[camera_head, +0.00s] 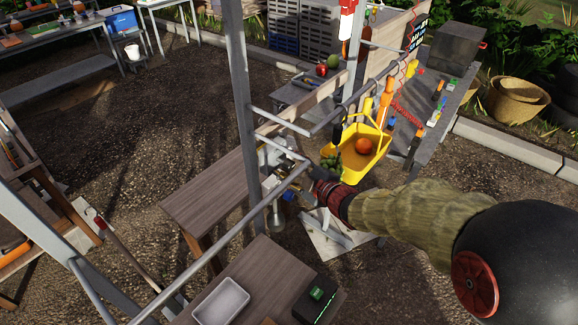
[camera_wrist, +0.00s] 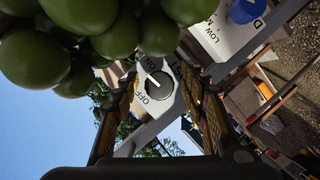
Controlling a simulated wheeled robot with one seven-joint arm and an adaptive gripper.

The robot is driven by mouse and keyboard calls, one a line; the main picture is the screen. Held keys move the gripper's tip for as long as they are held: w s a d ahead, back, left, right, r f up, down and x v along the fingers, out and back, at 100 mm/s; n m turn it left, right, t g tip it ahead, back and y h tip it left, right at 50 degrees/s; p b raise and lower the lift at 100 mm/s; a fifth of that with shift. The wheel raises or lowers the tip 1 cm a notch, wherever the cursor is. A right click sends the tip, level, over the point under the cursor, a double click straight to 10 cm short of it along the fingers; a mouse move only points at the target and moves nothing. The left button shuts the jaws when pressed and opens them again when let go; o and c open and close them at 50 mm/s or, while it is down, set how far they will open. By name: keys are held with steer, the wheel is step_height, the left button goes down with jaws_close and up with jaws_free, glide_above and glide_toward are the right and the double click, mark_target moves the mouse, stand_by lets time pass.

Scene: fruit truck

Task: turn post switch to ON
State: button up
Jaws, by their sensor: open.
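The post switch (camera_wrist: 160,90) shows in the wrist view as a round grey knob with a white pointer line, on a pale plate. My gripper (camera_wrist: 157,100) is open, with one finger to the left of the knob and one to the right. I cannot tell whether either finger touches it. In the head view my gripper (camera_head: 314,177) is beside the grey metal post (camera_head: 245,100), and the switch there is too small and covered to make out.
Green round fruits (camera_wrist: 90,35) hang close over the upper left of the wrist view. A blue knob (camera_wrist: 245,10) is at its upper right, near the word LOW. A yellow basket (camera_head: 355,150) with an orange fruit hangs just beyond my gripper. A wooden table (camera_head: 210,190) stands left.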

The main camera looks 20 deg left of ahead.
steer(key=shift+c, duration=0.2)
jaws_close()
stand_by(0.3)
